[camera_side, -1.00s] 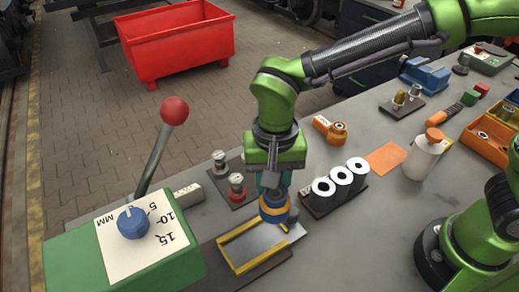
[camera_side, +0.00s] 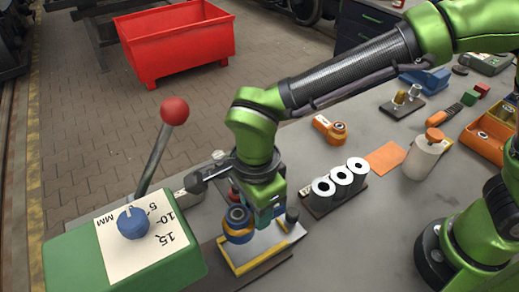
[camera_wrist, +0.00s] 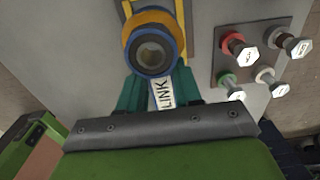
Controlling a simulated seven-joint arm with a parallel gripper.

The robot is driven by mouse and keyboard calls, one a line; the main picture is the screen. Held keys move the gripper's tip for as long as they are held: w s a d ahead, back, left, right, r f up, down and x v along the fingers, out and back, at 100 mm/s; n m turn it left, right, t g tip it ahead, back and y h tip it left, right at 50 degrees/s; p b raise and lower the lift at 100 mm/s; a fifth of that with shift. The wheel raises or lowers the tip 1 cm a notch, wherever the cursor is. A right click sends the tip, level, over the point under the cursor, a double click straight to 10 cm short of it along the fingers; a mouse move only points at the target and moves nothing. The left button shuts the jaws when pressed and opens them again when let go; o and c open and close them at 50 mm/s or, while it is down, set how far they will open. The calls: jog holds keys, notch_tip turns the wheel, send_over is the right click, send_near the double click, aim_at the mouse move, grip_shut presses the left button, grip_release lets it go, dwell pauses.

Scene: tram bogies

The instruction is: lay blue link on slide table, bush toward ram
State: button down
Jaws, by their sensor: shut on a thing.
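My gripper (camera_side: 264,214) is shut on the blue link, with its bush end sticking out to the left in the side view. The link's bush end (camera_side: 238,222) is a blue ring with an orange band. In the wrist view the teal fingers grip the white-labelled shank (camera_wrist: 162,92), marked LINK, and the round bush (camera_wrist: 152,52) points away from the gripper. The slide table (camera_side: 258,246), a pale plate with yellow edge rails, lies beneath the link. Whether the link touches the plate is unclear. I cannot pick out the ram with certainty.
A green press box (camera_side: 120,250) with a blue dial and red-knobbed lever (camera_side: 174,112) stands left. A rack of white-faced cylinders (camera_side: 340,182) is close on the right. Several capped pins stand on a plate (camera_wrist: 250,62) beside the slide table. An orange part (camera_side: 330,128) lies behind.

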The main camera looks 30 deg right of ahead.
send_over(257, 241)
jog(key=shift+a+f, duration=0.1)
jog(key=shift+f, duration=2.75)
jog(key=shift+f, duration=1.15)
jog(key=c, duration=0.7)
grip_release()
notch_tip(257, 241, up, 17)
jog(key=shift+f, duration=0.1)
